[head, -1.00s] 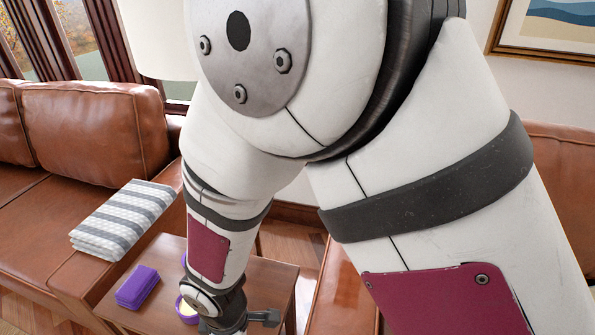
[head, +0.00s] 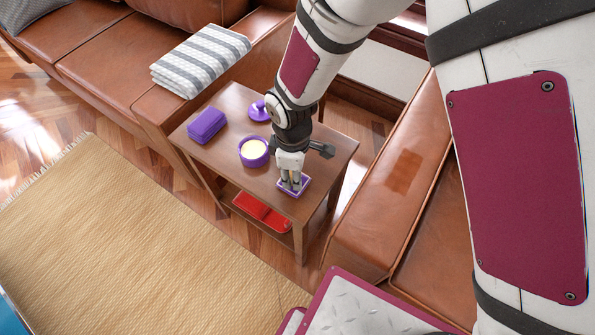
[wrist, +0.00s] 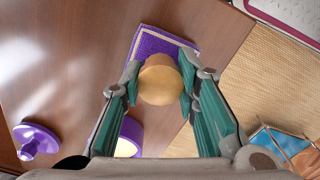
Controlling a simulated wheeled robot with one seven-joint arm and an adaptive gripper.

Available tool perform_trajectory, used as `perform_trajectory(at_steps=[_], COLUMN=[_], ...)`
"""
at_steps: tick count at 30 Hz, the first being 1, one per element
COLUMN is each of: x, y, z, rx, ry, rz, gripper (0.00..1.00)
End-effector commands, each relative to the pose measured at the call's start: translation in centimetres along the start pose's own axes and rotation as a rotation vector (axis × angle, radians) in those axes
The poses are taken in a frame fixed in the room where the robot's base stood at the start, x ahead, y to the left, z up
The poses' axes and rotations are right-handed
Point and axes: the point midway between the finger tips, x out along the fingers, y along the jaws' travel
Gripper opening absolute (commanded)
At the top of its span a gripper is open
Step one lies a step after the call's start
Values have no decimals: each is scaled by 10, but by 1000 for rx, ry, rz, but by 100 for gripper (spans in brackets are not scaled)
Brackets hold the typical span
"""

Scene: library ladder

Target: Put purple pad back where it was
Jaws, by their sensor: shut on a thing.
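A square purple pad (head: 304,181) with a pale border line lies at the near right corner of the wooden side table (head: 240,103); it also shows in the wrist view (wrist: 149,42). My gripper (head: 292,184) points down right over it. In the wrist view, my gripper (wrist: 160,82) is shut on a round tan wooden knob (wrist: 160,85) that sits in front of the pad. I cannot tell whether the knob is part of the pad. The fingers and knob hide part of the pad. A purple block (head: 207,124) lies at the table's left end.
An open purple jar with cream filling (head: 253,151) and its purple lid (head: 259,110) stand on the table close to my wrist. Red items (head: 262,212) lie on the lower shelf. Leather sofas (head: 385,190) flank the table. A striped folded blanket (head: 200,60) lies on an armrest.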

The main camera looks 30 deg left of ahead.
Motion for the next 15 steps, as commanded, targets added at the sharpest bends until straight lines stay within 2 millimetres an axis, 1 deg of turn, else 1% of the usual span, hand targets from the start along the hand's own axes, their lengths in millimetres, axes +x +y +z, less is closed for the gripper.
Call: perform_trajectory(at_steps=[5, 6, 8, 9, 15], x=[5, 5, 4, 4, 4], y=[0, 0, 0, 0, 0], z=[0, 0, 0, 0, 0], rx=[0, 0, 0, 0, 0], ry=[-1, -1, -1, -1, -1], rz=[-2, -2, -1, -1, -1], gripper=[2, 31, 44, 48, 48])
